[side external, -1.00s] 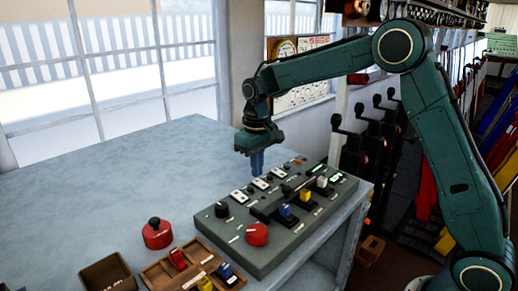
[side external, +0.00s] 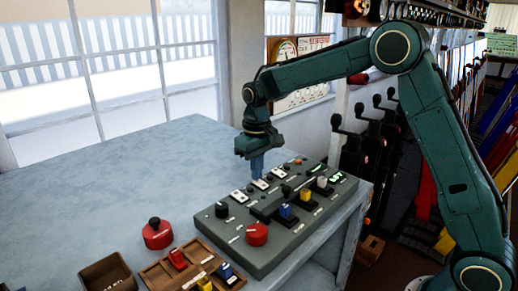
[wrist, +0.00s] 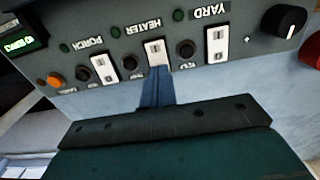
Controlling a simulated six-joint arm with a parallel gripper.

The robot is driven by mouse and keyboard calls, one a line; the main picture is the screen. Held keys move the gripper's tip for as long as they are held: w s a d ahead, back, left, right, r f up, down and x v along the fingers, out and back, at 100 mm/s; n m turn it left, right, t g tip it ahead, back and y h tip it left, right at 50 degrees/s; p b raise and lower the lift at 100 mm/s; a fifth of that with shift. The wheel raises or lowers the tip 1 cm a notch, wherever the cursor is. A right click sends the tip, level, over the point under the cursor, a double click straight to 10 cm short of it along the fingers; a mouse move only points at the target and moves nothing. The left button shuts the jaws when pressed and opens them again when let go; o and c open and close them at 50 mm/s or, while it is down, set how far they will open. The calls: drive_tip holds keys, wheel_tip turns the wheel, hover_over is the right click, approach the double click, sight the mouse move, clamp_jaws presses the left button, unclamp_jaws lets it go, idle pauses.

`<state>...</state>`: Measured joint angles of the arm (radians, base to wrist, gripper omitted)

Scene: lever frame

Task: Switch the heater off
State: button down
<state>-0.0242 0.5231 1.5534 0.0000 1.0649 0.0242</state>
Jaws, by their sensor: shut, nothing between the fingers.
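The heater switch (wrist: 155,53) is a white rocker in the middle of the row in the wrist view, beside the upside-down label HEATER. In the side external view it is among the white rockers on the grey control panel (side external: 222,238). My gripper (wrist: 157,72) is shut and empty, its blue fingers pointing down. The fingertips overlap the near end of the heater rocker in the wrist view. I cannot tell whether they touch it. In the side external view my gripper (side external: 257,176) is just above the panel's far edge.
The porch rocker (wrist: 105,67) and yard rocker (wrist: 217,44) flank the heater rocker, with round dark test buttons between. A black knob (wrist: 284,21) and an orange lamp (wrist: 55,80) are farther out. A red button (side external: 257,234) and levers stand on the panel. The table behind is clear.

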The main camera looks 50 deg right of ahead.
sight(260, 182)
drive_tip(key=shift+f, duration=0.4)
idle(0.4)
drive_tip(key=shift+r, duration=3.55)
drive_tip(key=s+r+t, duration=0.1)
drive_tip(key=s+r, duration=0.3)
drive_tip(key=s, duration=0.4)
drive_tip(key=s+r+t, duration=0.2)
drive_tip(key=s+r, duration=0.2)
drive_tip(key=s, duration=0.4)
drive_tip(key=s+d+f+t, duration=0.1)
drive_tip(key=s+f+t, duration=0.1)
drive_tip(key=s, duration=1.3)
drive_tip(key=shift+s+f+t, duration=0.3)
drive_tip(key=shift+s+f, duration=0.1)
drive_tip(key=shift+f, duration=0.35)
